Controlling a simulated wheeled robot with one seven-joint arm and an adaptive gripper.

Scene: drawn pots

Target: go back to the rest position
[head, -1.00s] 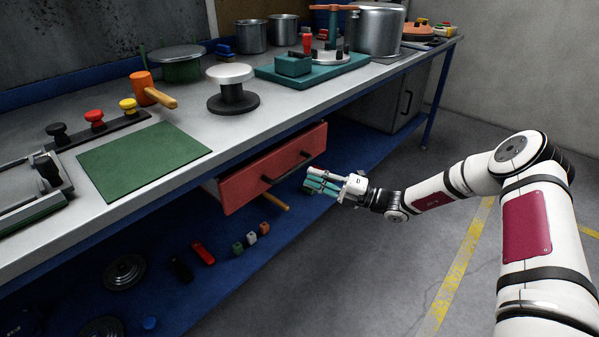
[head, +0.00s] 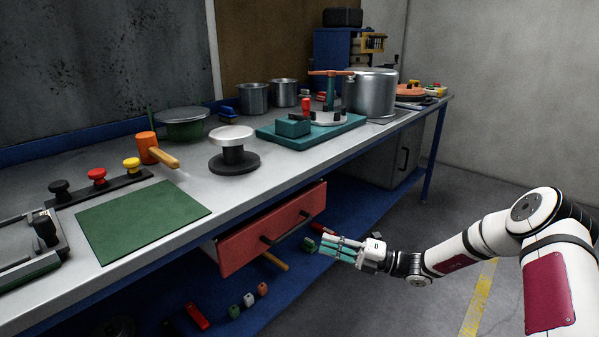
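My gripper (head: 321,246) is in front of the workbench, to the right of the open red drawer (head: 270,230) and apart from its handle. Its teal-padded fingers point left and look spread, with nothing seen between them. My white arm reaches in from the right edge, bent at the elbow.
The bench (head: 190,262) runs along the left and carries a green mat (head: 140,222), an orange mallet (head: 147,148), a round-topped stand (head: 232,150), a teal fixture (head: 310,132) and a large pot (head: 371,93). Small items lie on the blue lower shelf. Floor to the right is clear.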

